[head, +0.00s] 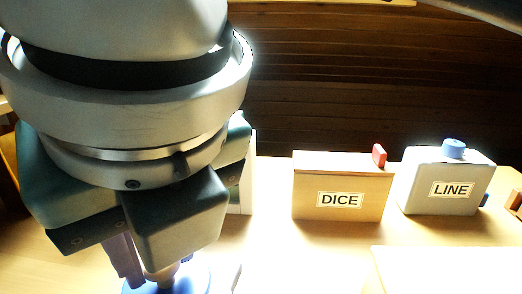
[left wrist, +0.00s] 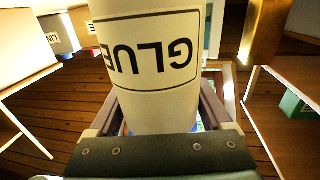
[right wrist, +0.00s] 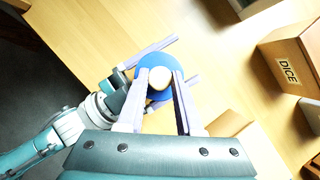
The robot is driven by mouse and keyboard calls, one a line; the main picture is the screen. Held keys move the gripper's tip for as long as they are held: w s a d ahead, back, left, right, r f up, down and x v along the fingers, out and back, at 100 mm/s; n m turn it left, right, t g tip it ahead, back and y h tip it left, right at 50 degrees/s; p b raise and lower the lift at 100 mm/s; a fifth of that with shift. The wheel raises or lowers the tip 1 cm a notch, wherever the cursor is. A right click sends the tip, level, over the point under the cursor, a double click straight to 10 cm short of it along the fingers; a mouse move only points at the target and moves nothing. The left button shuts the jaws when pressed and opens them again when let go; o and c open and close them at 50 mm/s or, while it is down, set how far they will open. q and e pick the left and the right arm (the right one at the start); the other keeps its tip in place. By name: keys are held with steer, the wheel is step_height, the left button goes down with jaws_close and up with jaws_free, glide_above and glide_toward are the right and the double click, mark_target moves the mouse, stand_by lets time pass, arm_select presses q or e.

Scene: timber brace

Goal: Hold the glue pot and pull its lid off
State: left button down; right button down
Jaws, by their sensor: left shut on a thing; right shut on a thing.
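The white glue pot (left wrist: 150,70) shows upside down in the left wrist view, its GLUE label facing the camera. My left gripper (left wrist: 158,105) is shut on its body, one finger on each side. The blue lid (right wrist: 143,73) with a pale round knob (right wrist: 159,78) shows from above in the right wrist view. My right gripper (right wrist: 158,92) is shut on the knob. In the head view, a gripper covers the left side, and the blue lid (head: 190,281) shows at the bottom edge. The lid hides the pot from above; I cannot tell whether any gap lies between them.
A wooden DICE box (head: 340,183) with a red tab (head: 379,156) stands to the right on the table. A grey LINE box (head: 425,180) with a blue knob (head: 453,148) stands beyond it. Bare tabletop (head: 310,255) lies in front of the DICE box.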

steer(key=shift+r, duration=0.35)
steer(key=shift+r, duration=2)
arm_select(q)
jaws_free()
